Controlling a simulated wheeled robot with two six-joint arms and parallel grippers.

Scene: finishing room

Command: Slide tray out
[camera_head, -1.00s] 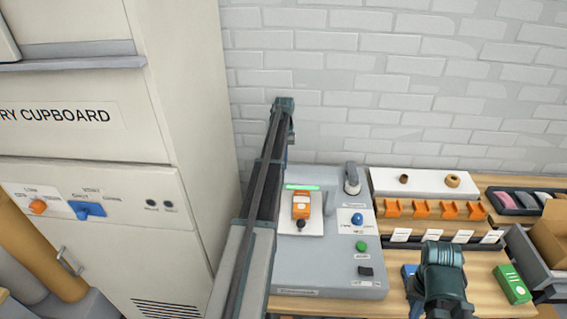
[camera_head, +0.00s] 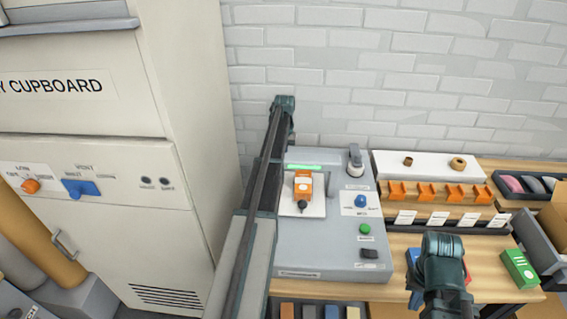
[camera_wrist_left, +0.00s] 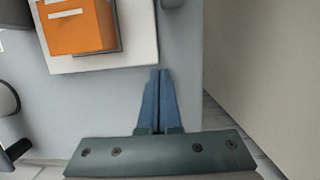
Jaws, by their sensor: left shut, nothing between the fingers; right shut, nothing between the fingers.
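A cream cupboard (camera_head: 195,110) with a part-cut label ending "CUPBOARD" stands at the left in the head view. A grey ledge (camera_head: 70,30) runs across its upper front; I cannot tell whether it belongs to a tray. My left gripper (camera_wrist_left: 158,75) is shut and empty in the left wrist view, beside a white plate (camera_wrist_left: 135,50) bearing an orange block (camera_wrist_left: 78,25). In the head view my left arm hides its fingers. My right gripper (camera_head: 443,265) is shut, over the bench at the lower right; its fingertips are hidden.
A grey machine (camera_head: 330,258) with blue and green buttons stands beside the cupboard. Orange holders (camera_head: 425,192), a green box (camera_head: 518,268) and a grey bin (camera_head: 535,245) lie right on the wooden bench (camera_head: 390,285). The cupboard has an orange knob (camera_head: 30,186) and a blue lever (camera_head: 80,188).

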